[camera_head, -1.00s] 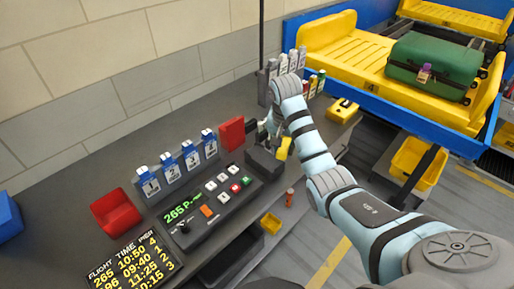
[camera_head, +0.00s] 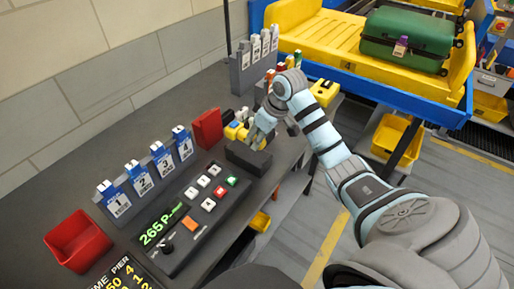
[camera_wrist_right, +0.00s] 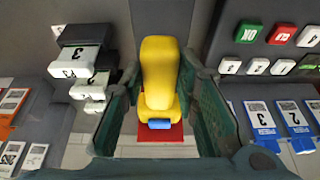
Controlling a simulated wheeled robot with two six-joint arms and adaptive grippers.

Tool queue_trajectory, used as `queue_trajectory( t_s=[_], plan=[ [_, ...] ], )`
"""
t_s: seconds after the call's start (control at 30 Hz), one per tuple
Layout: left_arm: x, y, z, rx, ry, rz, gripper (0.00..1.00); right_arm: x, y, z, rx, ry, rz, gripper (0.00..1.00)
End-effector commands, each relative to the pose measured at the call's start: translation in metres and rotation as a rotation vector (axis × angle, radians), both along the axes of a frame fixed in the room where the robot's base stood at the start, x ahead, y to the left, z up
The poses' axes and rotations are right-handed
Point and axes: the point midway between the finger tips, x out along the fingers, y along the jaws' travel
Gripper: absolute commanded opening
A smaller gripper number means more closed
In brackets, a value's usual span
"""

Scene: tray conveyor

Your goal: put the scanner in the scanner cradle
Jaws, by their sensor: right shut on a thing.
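The yellow scanner (camera_wrist_right: 160,75) with a small blue part is between the fingers of my right gripper (camera_wrist_right: 170,115) in the wrist view. The gripper is shut on it. In the head view the right gripper (camera_head: 257,132) holds the scanner (camera_head: 236,131), partly hidden by the fingers, just behind and above the dark box-like cradle (camera_head: 246,157). I cannot tell whether scanner and cradle touch. My left gripper is not in view.
A button console (camera_head: 198,210), blue numbered tags (camera_head: 163,160), a red holder (camera_head: 207,128) and a red bin (camera_head: 77,241) share the dark counter. A grey tag rack (camera_head: 246,74) stands at the back. A green suitcase (camera_head: 406,38) lies on a yellow tray (camera_head: 333,40).

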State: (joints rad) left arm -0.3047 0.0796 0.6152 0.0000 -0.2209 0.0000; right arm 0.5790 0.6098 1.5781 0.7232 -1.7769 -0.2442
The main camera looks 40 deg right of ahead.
Motion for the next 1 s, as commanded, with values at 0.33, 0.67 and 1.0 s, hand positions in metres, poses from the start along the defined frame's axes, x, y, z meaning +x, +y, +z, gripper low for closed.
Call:
queue_trajectory(
  t_s=[0.33,0.67,1.0],
  plan=[
    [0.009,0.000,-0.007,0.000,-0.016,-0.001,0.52,0.000,0.000,-0.047,-0.001,0.000,0.000,0.00],
    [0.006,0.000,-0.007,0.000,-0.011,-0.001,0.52,-0.001,0.000,-0.046,-0.001,0.002,0.000,0.48],
    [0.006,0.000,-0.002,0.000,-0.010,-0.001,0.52,-0.006,-0.003,-0.028,-0.002,-0.003,0.000,0.48]
  ],
)
